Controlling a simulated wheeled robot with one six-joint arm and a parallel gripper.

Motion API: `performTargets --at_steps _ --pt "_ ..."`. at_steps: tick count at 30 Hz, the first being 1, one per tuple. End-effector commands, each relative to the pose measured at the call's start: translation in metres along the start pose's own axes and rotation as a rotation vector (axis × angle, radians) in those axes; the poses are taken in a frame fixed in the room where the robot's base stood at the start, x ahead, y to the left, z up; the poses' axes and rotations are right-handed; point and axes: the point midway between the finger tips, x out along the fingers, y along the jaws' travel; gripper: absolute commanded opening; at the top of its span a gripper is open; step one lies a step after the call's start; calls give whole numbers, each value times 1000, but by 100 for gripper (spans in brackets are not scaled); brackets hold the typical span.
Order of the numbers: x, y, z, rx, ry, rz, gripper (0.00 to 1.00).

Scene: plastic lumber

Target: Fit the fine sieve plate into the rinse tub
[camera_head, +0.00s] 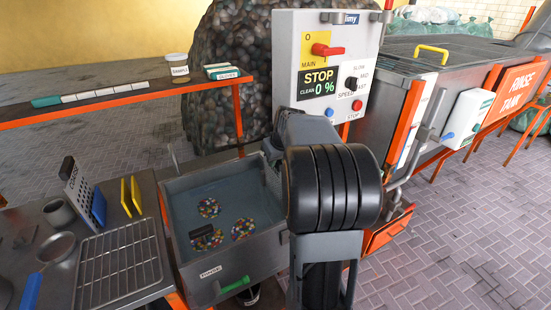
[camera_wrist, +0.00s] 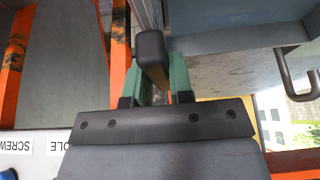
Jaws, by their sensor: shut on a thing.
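The grey rinse tub (camera_head: 258,268) stands in the middle of the head view with water in it. In the wrist view my gripper (camera_wrist: 153,82) has green fingers shut on a black handle (camera_wrist: 151,46). What hangs from the handle is hidden. In the head view my arm hides my gripper.
A wire rack (camera_head: 118,265) lies in front. The control box (camera_head: 325,70) rises behind the tub. An orange-edged shelf (camera_head: 120,100) crosses at the back. The large tank (camera_head: 425,75) stands at right.

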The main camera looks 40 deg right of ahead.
Motion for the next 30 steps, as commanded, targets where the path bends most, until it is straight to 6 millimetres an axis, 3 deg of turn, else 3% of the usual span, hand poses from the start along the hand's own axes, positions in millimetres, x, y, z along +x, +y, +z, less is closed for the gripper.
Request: performTargets --at_steps 30 --pt "51 0 23 0 0 0 0"
